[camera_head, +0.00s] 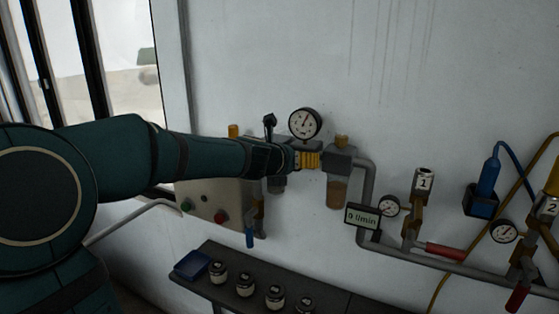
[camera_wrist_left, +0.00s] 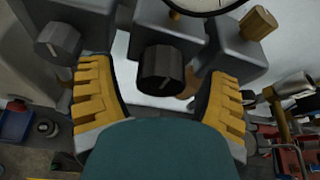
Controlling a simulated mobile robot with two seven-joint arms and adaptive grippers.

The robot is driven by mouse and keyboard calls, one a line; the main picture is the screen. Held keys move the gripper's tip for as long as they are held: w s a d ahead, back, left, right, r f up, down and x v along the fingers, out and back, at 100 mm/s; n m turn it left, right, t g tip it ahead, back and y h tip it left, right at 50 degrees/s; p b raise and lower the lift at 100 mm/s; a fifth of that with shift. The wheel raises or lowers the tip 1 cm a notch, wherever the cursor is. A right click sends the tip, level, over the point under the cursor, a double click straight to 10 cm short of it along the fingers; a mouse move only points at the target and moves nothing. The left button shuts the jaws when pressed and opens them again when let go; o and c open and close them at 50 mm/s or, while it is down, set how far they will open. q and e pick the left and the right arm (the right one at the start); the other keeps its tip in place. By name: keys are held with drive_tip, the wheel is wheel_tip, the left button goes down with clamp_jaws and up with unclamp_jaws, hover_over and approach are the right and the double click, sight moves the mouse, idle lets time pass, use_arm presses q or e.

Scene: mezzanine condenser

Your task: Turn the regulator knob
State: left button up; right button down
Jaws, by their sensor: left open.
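In the left wrist view a dark ribbed knob (camera_wrist_left: 162,68) sticks out from a grey housing (camera_wrist_left: 165,20) on the wall pipework, below a round gauge (camera_wrist_left: 205,5). My left gripper (camera_wrist_left: 160,105) has its yellow fingers spread, one on each side of the knob, with a visible gap on both sides. In the head view my left arm reaches in from the left, and the gripper (camera_head: 310,160) is at the pipe unit just below the white gauge (camera_head: 305,123). The knob is hidden there behind the gripper. My right gripper is not in view.
A second grey knob (camera_wrist_left: 58,42) is left in the wrist view. A yellow-capped filter unit (camera_head: 340,170) stands right of the gripper. A flow display (camera_head: 363,217) is on the pipe. Below, a dark shelf (camera_head: 245,300) holds several jars and a blue tray (camera_head: 192,265).

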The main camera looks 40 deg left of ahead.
use_arm(q)
drive_tip(key=v, duration=1.1)
drive_tip(key=shift+s+d, duration=0.1)
idle(0.5)
